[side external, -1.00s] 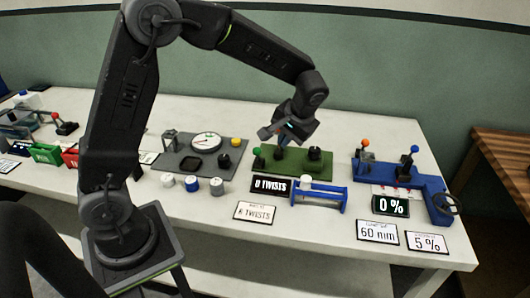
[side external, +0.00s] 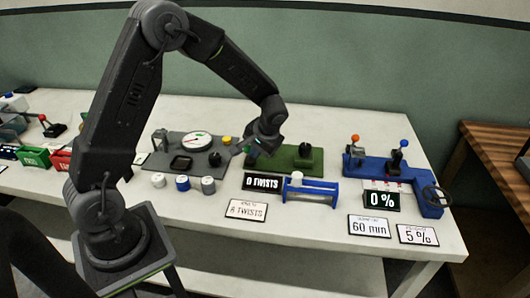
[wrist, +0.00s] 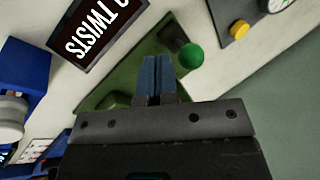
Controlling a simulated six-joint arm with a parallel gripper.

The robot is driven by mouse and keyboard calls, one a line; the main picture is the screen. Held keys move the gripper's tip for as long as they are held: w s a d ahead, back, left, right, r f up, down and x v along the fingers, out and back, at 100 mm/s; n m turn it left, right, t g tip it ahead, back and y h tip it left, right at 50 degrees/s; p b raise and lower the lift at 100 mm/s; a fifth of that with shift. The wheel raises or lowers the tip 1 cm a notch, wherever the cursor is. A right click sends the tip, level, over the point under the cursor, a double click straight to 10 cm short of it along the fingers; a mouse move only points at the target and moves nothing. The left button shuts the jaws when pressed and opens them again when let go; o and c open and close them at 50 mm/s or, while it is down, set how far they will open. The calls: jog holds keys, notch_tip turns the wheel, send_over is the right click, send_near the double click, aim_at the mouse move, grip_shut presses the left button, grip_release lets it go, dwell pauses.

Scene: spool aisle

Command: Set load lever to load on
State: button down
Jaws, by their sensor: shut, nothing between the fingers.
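My gripper (wrist: 157,62) is shut and empty, its two blue fingers pressed together. It is over the left end of the green base (side external: 305,157), close to a lever with a green ball knob (wrist: 191,56). In the wrist view the knob shows just right of the fingertips; I cannot tell whether they touch. In the side view my gripper (side external: 248,150) largely covers this knob. On a blue base (side external: 420,192) at the right stand a lever with an orange knob (side external: 355,138) and one with a blue knob (side external: 404,143). No lever label is readable as load.
A "0 TWISTS" display (side external: 263,184) and a blue spool stand (side external: 322,191) are in front of the green base. A grey base with a round dial (side external: 197,140) is to its left. A "0 %" display (side external: 381,200) is on the right. A yellow button (wrist: 239,29) shows nearby.

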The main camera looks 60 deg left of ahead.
jog(key=shift+s+a, duration=0.1)
jog(key=shift+a, duration=0.2)
jog(key=shift+w+a+r, duration=0.4)
jog(key=shift+w+a, duration=0.05)
jog(key=shift+w, duration=0.05)
dwell(0.5)
jog(key=shift+w+a+r, duration=0.15)
jog(key=shift+w+a, duration=0.35)
jog(key=shift+a, duration=0.05)
jog(key=shift+w+a+r, duration=0.15)
jog(key=shift+w+a, duration=0.35)
jog(key=shift+r, duration=0.15)
jog(key=shift+r, duration=0.7)
